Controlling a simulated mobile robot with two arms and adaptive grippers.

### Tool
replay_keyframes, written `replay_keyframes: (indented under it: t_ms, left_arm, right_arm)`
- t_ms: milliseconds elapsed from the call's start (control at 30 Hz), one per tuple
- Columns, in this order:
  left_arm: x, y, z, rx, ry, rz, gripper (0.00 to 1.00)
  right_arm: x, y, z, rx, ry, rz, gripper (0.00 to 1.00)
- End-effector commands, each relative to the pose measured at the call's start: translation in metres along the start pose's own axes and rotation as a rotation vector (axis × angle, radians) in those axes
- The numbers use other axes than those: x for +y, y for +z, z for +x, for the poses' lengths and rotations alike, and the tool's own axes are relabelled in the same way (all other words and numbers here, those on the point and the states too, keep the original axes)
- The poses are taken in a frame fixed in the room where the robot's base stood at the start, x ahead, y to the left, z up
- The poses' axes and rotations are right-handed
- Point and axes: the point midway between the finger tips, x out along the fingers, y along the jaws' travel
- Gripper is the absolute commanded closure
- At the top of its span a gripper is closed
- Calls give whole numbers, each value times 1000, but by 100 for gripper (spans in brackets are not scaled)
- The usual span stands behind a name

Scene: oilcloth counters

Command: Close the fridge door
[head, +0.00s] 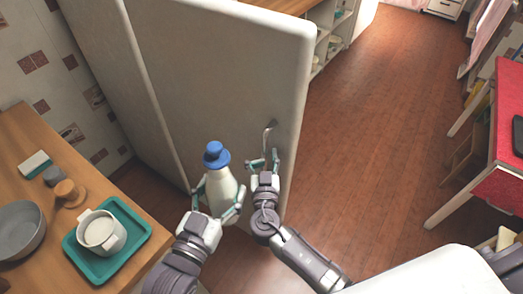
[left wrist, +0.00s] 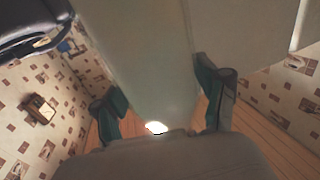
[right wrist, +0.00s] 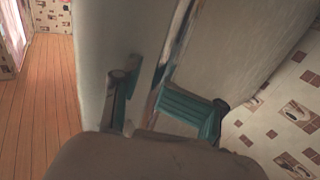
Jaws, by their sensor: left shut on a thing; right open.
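The fridge door (head: 225,75) is a tall pale grey panel in the middle of the head view. Its slim metal handle (head: 268,132) is near its right edge. My right gripper (head: 264,161) is open at the handle's lower end; in the right wrist view the handle (right wrist: 178,40) runs between its fingers. I cannot tell if they touch it. My left gripper (head: 217,198) is shut on a white bottle with a blue cap (head: 216,155), held upright in front of the door. I cannot tell from the visible seam how far the door stands open.
A wooden counter (head: 75,165) at the left holds a teal tray (head: 76,262) with a white pot (head: 100,232), and a grey bowl (head: 18,230). A red-topped table (head: 490,175) stands at the right. The wooden floor (head: 370,130) right of the fridge is clear.

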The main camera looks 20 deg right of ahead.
Motion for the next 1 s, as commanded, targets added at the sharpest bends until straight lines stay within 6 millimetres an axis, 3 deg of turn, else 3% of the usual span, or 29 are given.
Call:
replay_keyframes:
  t_ms: [267,533,1000]
  left_arm:
    - [0,-4,0,9,-1,0,97]
    - [0,-4,0,9,-1,0,97]
    - [0,2,0,9,0,0,97]
  right_arm:
    - [1,0,1,-1,3,-1,57]
    - [2,1,0,-1,4,-2,100]
    - [12,3,8,0,-14,-4,100]
